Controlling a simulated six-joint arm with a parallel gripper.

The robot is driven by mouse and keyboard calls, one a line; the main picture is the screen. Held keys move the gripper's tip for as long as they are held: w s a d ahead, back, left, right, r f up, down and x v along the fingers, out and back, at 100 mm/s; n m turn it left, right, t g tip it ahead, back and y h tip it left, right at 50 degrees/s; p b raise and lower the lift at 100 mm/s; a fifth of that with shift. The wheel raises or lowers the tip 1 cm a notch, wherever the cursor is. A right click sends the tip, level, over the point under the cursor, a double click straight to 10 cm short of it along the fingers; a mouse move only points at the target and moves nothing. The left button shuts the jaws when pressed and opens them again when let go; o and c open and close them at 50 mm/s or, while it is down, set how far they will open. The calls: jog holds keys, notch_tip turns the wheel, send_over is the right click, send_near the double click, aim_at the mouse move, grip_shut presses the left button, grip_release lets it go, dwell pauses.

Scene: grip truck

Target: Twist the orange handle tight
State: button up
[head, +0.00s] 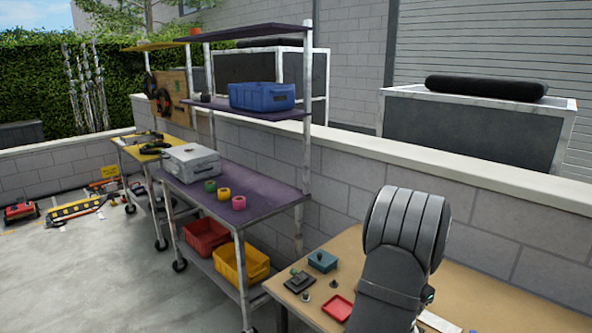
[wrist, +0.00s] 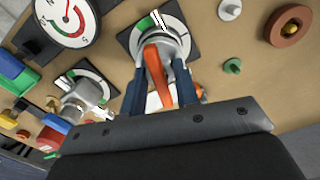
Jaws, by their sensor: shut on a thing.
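The orange handle (wrist: 157,72) shows in the wrist view, on a round silver fitting (wrist: 160,45) over a dark plate with a green and white dial (wrist: 145,24). My gripper (wrist: 158,92) has its two blue fingers on either side of the handle and is shut on it. The handle points down the picture toward the gripper's palm. The lower part of the handle runs down between the fingers. In the head view my grey arm stands over the right of the tan table, and the handle and fingers are hidden there.
A gauge with a red needle (wrist: 66,18) and a second dial with a silver valve (wrist: 85,98) sit left of the handle. A green knob (wrist: 232,66), a white knob (wrist: 229,9) and a brown ring (wrist: 289,25) are to the right. A red tray (head: 338,307) lies beside my arm.

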jog(key=o, duration=0.6)
jog(key=shift+r, duration=0.1)
jog(key=shift+r, duration=3.65)
notch_tip(320, 180, down, 8)
jog(key=shift+r, duration=0.25)
